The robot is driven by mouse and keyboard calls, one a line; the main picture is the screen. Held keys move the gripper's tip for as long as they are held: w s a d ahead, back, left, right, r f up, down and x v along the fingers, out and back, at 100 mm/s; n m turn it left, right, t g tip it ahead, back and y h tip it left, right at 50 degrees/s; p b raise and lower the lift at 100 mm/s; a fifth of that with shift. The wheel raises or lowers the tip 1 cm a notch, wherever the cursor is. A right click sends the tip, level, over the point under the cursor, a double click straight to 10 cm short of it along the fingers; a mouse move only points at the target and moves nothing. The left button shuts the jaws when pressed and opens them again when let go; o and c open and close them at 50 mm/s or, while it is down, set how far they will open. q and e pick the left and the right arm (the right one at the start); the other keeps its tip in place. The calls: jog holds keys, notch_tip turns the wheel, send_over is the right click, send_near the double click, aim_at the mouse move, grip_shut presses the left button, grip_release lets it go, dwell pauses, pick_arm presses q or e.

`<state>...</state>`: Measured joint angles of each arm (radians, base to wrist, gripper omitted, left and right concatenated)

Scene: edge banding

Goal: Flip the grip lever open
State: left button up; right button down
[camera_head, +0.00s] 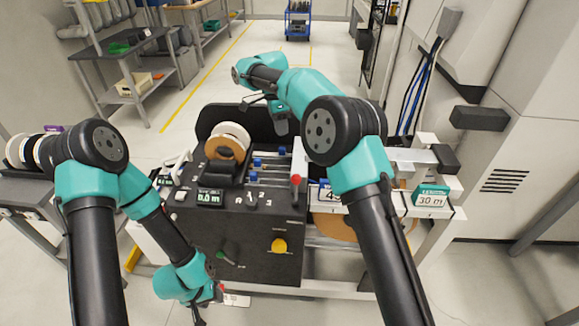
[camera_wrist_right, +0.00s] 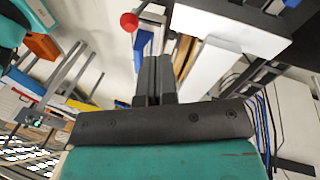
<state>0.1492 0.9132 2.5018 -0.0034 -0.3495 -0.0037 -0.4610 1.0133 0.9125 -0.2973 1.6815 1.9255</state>
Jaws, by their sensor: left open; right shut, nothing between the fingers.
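A lever with a red knob (camera_head: 295,180) stands upright at the right edge of the black machine's top panel. Its red ball (camera_wrist_right: 128,22) also shows in the right wrist view, a little left of and beyond my right fingertips. My right gripper (camera_wrist_right: 155,65) is shut and empty, with a visible gap to the ball in the picture. My left gripper (camera_head: 208,302) is open, low in front of the machine.
The black machine (camera_head: 255,225) carries a tape roll (camera_head: 228,142), blue-topped fittings (camera_head: 255,170), a yellow knob (camera_head: 279,245) and a length display (camera_head: 210,198). Spools (camera_head: 30,150) stand at the left.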

jog(key=s+d+f, duration=0.2)
jog(key=s+f, duration=0.4)
jog(key=f, duration=0.4)
jog(key=shift+d+f, duration=0.2)
jog(key=shift+d, duration=0.15)
jog(key=shift+s, duration=0.15)
dwell(0.4)
